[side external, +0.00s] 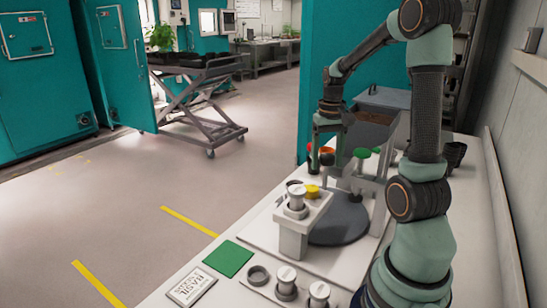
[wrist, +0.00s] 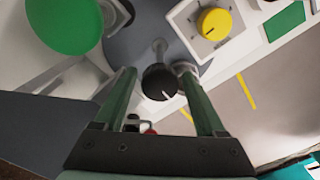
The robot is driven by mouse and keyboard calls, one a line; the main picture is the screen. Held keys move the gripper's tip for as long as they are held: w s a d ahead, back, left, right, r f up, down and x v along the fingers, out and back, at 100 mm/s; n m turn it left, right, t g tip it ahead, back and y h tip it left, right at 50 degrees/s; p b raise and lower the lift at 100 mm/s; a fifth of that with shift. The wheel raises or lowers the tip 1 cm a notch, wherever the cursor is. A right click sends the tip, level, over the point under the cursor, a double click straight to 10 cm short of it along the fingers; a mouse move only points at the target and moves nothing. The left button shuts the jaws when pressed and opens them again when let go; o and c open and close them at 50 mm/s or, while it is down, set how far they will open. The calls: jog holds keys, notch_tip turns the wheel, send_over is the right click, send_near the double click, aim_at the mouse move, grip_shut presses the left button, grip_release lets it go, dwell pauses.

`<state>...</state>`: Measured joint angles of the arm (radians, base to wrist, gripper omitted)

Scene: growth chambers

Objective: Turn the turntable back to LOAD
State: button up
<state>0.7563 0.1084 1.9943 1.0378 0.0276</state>
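The turntable (side external: 338,226) is a dark grey disc on the white bench in the side view. Part of it shows in the wrist view (wrist: 135,42). A black round knob (wrist: 158,83) with a white line stands on a grey stem over the disc in the wrist view. My gripper (side external: 327,162) points down above the far side of the turntable. In the wrist view my gripper (wrist: 156,72) is open. Its two green fingers are on either side of the black knob, with gaps visible. I cannot read any LOAD mark.
A white box with a yellow knob (side external: 312,191) stands at the turntable's near left; the knob also shows in the wrist view (wrist: 214,23). A green disc (wrist: 65,22) is close by. Several white-capped cylinders (side external: 286,280) and a green pad (side external: 228,259) lie in front.

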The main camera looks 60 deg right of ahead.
jog(key=shift+r, duration=3.5)
